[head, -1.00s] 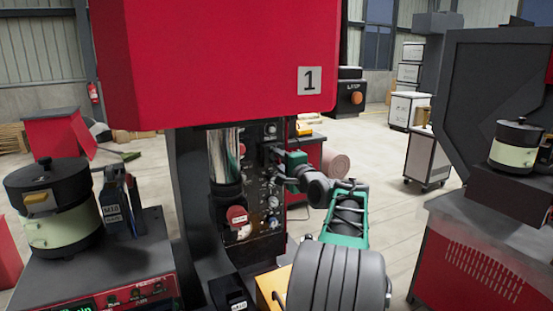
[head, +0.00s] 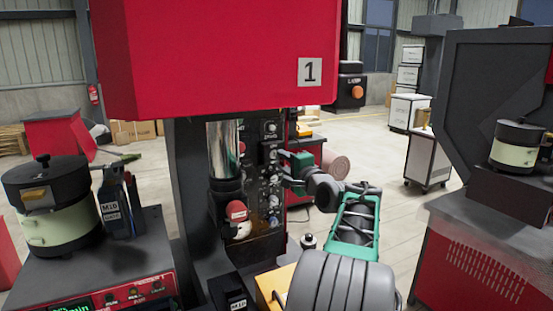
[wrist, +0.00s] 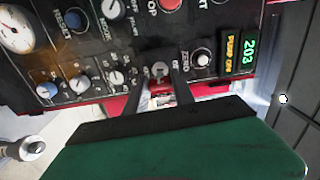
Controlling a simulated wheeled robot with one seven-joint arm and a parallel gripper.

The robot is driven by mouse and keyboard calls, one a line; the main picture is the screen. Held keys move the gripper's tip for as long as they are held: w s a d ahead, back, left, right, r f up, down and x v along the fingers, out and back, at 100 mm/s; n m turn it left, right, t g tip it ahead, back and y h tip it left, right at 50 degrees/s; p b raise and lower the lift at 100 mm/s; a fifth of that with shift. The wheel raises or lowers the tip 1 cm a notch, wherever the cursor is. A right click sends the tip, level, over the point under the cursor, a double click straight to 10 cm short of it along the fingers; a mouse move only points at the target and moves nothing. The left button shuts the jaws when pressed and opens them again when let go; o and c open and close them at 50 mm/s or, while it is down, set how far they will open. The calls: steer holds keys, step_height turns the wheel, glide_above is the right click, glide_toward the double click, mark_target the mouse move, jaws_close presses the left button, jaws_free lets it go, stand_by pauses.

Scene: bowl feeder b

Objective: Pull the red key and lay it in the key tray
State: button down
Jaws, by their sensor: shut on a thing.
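The red key (wrist: 160,87) shows as a small red piece between the fingers of my gripper (wrist: 157,92) in the wrist view. My gripper is shut on it. The round silver key switch (wrist: 160,70) on the dark control panel is just beyond the key. I cannot tell whether the key's tip is still in it. In the head view my gripper (head: 284,168) is at the right edge of the panel (head: 262,205), and the key is too small to make out there. I cannot make out the key tray in either view.
Several knobs, a gauge (wrist: 15,28) and a green display (wrist: 248,48) surround the switch. A red machine head (head: 220,60) hangs above the panel. A round metal-topped post (head: 308,241) stands below my arm.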

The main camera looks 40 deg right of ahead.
mark_target(285, 162)
steer(key=shift+b+v, duration=0.55)
steer(key=shift+v, duration=0.9)
